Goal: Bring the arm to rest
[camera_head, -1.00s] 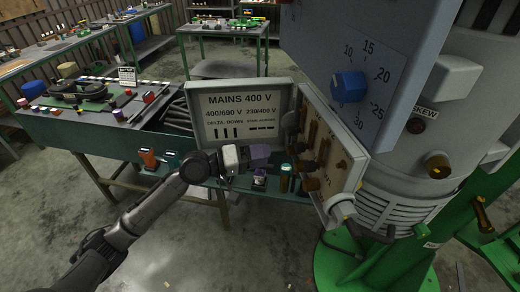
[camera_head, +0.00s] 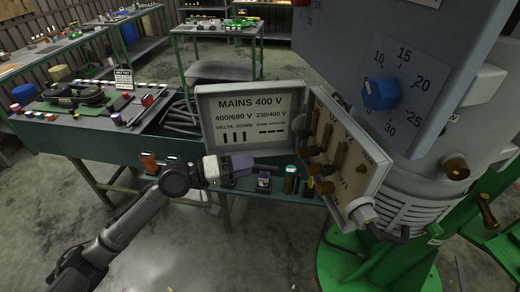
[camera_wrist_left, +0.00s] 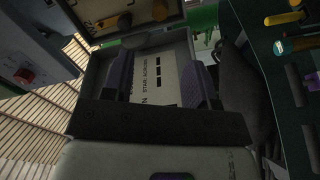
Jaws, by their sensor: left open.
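My left gripper (camera_head: 246,162) has a white body and purple fingers. In the head view it reaches in from the left, over the front edge of the green bench and just in front of the lower part of the MAINS 400 V panel (camera_head: 222,139). In the left wrist view the two purple fingers (camera_wrist_left: 161,80) stand apart, with nothing held between them. The panel (camera_wrist_left: 160,55) shows behind the gap. My right gripper is in neither view.
The open terminal box (camera_head: 335,155) and the blue-knobbed control box (camera_head: 425,60) stand to the right, beside a grey machine on a green stand (camera_head: 345,260). Small parts, including an orange one (camera_head: 149,162), line the green bench (camera_head: 120,150). The floor in front is clear.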

